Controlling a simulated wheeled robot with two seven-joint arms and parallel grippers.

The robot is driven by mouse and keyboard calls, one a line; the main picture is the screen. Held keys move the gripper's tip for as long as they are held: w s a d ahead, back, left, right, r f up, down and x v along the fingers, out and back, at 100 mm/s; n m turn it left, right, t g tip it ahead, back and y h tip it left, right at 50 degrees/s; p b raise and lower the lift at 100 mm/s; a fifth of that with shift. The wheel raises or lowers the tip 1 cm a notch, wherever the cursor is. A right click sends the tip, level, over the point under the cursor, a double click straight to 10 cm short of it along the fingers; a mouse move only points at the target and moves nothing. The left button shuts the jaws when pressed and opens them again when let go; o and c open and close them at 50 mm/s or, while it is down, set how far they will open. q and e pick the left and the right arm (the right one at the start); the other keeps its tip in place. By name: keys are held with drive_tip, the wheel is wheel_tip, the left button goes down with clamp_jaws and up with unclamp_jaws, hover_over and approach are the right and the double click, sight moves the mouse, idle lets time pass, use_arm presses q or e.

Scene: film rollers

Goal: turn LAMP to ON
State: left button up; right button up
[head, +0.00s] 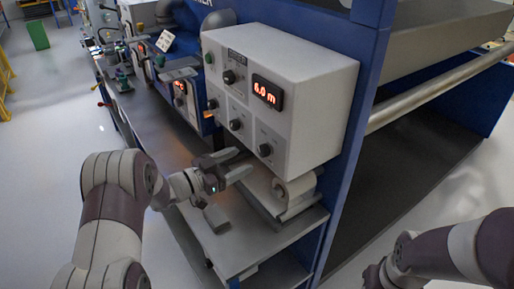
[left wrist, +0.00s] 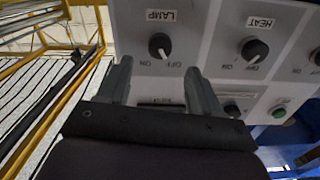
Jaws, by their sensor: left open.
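The LAMP knob (left wrist: 160,45) is a round black knob on the pale control box, under an upside-down LAMP label in the left wrist view. ON and OFF are printed by it; its light mark seems to lie toward OFF. In the head view I take it to be the lower right knob (head: 265,150) on the box front. My left gripper (head: 232,163) is open and empty, just in front of the box and near that knob. In the left wrist view its fingers (left wrist: 157,72) point toward the knob, one on each side, apart from it. My right gripper does not show.
The control box (head: 312,110) has a red display (head: 267,92) reading 6.0 m and several other knobs. The HEAT knob (left wrist: 254,49) is beside LAMP, and a green button (left wrist: 279,111) is near. A pale roll (head: 294,188) sits below the box, above the grey bench (head: 235,248).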

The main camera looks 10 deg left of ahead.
sight(260, 152)
use_arm(q)
drive_tip(key=p+x, duration=0.1)
drive_tip(key=x, duration=0.5)
drive_tip(key=shift+d+r, duration=0.1)
drive_tip(key=shift+w+d+p, duration=0.35)
drive_tip(key=shift+w, duration=0.1)
drive_tip(key=shift+c, duration=0.3)
